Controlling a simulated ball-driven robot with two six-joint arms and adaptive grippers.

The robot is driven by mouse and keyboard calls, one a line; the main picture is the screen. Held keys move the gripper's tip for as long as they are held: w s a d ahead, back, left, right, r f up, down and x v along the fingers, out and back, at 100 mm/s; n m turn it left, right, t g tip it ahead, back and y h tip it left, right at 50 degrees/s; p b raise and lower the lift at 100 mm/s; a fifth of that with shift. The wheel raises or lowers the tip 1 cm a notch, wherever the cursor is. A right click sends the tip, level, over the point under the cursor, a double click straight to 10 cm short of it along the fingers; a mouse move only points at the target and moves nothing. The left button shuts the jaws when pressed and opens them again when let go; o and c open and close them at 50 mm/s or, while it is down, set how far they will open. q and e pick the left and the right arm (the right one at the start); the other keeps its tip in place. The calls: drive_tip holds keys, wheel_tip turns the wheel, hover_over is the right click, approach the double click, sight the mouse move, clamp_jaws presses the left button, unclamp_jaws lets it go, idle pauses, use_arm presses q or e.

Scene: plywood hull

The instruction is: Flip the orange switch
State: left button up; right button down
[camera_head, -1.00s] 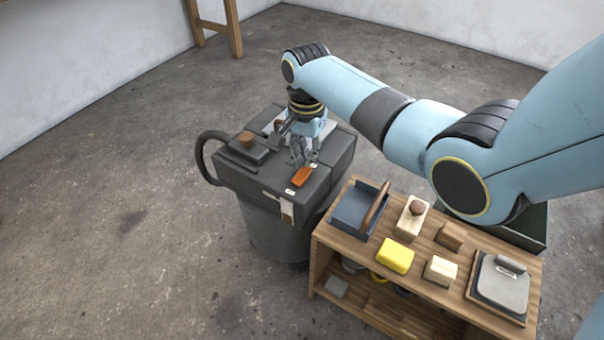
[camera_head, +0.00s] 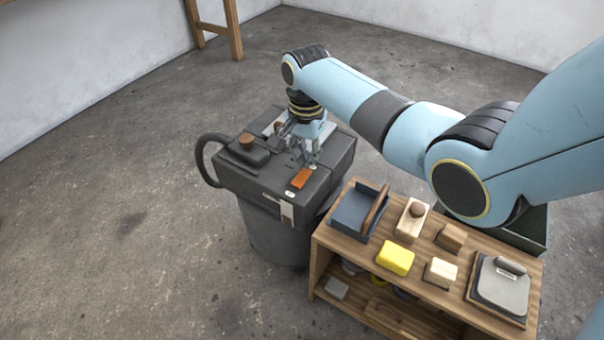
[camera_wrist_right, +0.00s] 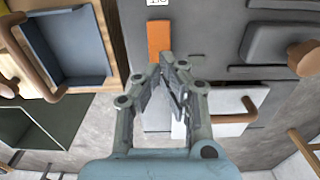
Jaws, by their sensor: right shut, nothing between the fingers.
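The orange switch (camera_head: 301,178) is on the top of a dark grey machine (camera_head: 262,178), towards its front edge. It also shows in the right wrist view (camera_wrist_right: 159,38), just beyond my fingertips. My right gripper (camera_head: 308,160) points down over the machine's top, just behind the switch. Its fingers are shut and empty; in the right wrist view the fingertips (camera_wrist_right: 167,62) meet close to the near end of the switch. I cannot tell whether they touch it. My left gripper is out of view.
A block with a brown knob (camera_head: 246,147) and a hose (camera_head: 205,160) are at the machine's left. A wooden cart (camera_head: 330,245) at the right carries a blue-grey tray (camera_head: 352,212), a yellow block (camera_head: 395,258), wooden blocks and a grey pad (camera_head: 502,287). Floor to the left is clear.

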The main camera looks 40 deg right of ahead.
idle(0.3)
drive_tip(key=shift+f+b, duration=0.5)
drive_tip(key=shift+f, duration=0.5)
